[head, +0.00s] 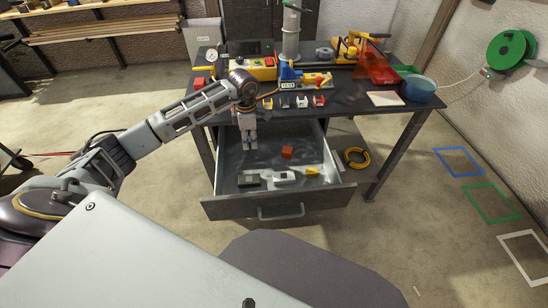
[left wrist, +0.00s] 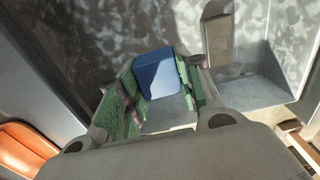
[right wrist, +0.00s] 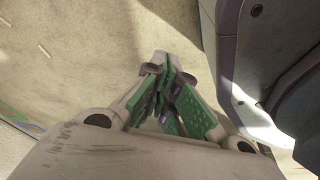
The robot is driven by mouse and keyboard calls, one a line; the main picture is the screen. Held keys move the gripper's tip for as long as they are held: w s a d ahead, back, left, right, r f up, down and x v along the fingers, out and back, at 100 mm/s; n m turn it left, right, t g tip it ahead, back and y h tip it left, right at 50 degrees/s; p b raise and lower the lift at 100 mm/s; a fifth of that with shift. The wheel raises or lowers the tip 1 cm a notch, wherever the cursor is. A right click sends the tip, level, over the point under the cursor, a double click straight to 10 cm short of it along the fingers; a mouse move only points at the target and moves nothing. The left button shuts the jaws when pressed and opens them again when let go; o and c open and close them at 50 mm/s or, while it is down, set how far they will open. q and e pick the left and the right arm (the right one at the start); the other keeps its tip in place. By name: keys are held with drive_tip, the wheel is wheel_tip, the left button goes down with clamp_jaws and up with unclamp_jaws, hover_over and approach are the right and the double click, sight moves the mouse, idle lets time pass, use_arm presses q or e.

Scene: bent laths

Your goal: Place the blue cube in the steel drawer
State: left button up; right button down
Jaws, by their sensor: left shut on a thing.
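The blue cube (left wrist: 157,72) sits between the green-padded fingers of my left gripper (head: 247,146), which is shut on it, as the left wrist view shows. In the head view the cube cannot be made out. The steel drawer (head: 232,208) is pulled out under the workbench, and my left gripper points down over its back left part. The drawer floor also shows behind the cube in the left wrist view (left wrist: 90,40). My right gripper (right wrist: 166,66) is shut and empty, with its fingertips together above the bare floor.
In the drawer lie a red block (head: 287,152), a dark piece (head: 249,181), a pale grey piece (head: 285,177) and a yellow piece (head: 312,172). The workbench (head: 350,112) above carries several tools and parts. A yellow coil (head: 356,157) lies right of the drawer.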

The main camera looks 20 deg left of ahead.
use_arm(q)
wheel_tip(320, 180, down, 5)
drive_tip(key=shift+f, duration=0.6)
use_arm(e)
drive_tip(key=shift+w+a+r, duration=0.25)
drive_tip(key=shift+w+r, duration=0.1)
drive_tip(key=shift+w, duration=0.15)
